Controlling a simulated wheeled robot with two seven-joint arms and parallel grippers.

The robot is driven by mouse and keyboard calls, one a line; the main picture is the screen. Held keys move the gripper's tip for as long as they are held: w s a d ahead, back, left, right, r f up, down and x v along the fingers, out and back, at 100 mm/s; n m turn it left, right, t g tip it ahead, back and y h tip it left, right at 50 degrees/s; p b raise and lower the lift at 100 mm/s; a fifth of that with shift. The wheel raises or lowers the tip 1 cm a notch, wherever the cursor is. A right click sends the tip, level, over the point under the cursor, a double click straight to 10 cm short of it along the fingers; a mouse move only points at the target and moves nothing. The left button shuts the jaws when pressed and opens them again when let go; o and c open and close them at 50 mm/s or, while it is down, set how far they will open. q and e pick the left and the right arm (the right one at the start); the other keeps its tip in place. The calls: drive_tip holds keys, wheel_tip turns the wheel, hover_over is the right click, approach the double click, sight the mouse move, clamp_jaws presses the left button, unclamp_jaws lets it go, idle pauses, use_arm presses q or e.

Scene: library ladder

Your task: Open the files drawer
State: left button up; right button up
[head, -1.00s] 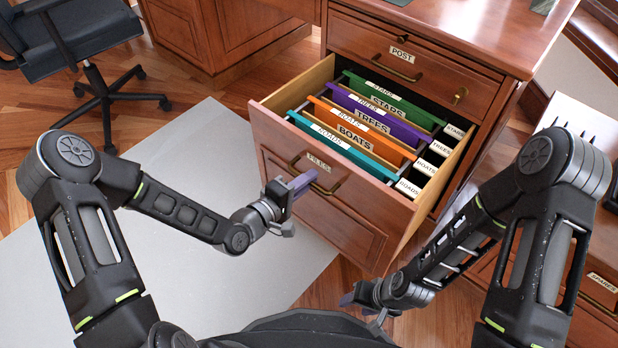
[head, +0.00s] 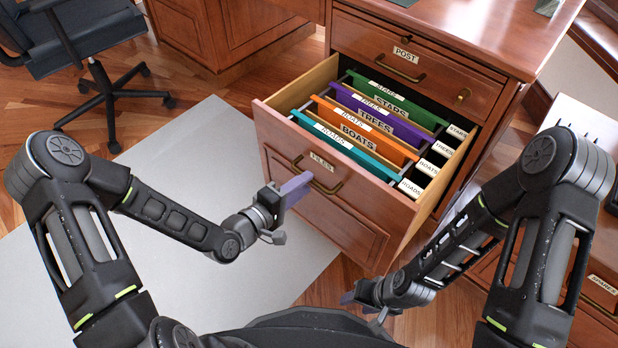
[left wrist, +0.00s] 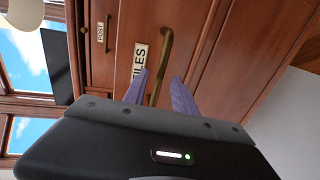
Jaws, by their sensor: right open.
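The files drawer (head: 275,150) is pulled well out of the desk, and its hanging files show inside. Its brass handle (head: 338,187) is on the front below the FILES label (head: 321,161). My left gripper (head: 309,178) is at the left part of the handle, fingers pointing at the drawer front. In the left wrist view its purple fingers (left wrist: 162,82) are spread apart, with the handle (left wrist: 165,48) showing in line with the gap; I cannot tell whether they touch. My right gripper (head: 348,297) is low, in front of the drawer and away from it, open.
The POST drawer (head: 440,70) above is shut. A black office chair (head: 85,50) stands at the back left. A SPARES drawer (head: 597,290) is at the right. A grey mat (head: 190,270) covers the floor left of the drawer.

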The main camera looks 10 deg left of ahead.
use_arm(q)
drive_tip(key=v, duration=0.4)
drive_tip(key=shift+s+a+p, duration=0.15)
drive_tip(key=shift+s+p, duration=0.05)
drive_tip(key=shift+p, duration=0.15)
drive_tip(key=s+a+f+m+g+y, duration=0.2)
drive_tip(key=s+f+m+g+y, duration=0.25)
drive_tip(key=f, duration=0.75)
drive_tip(key=s+d+f+m+g, duration=0.1)
drive_tip(key=s+f+m+g, duration=0.2)
drive_tip(key=s, duration=0.4)
drive_tip(key=s+d+f+m+g, duration=0.1)
drive_tip(key=s+f+g, duration=0.25)
drive_tip(key=s, duration=0.35)
wheel_tip(320, 180, up, 27)
drive_tip(key=d+g+p, duration=0.1)
drive_tip(key=d+p, duration=0.1)
drive_tip(key=p, duration=2.4)
drive_tip(key=shift+s+d+r+p, duration=0.15)
drive_tip(key=shift+s+d+p, duration=0.25)
drive_tip(key=shift+s, duration=0.05)
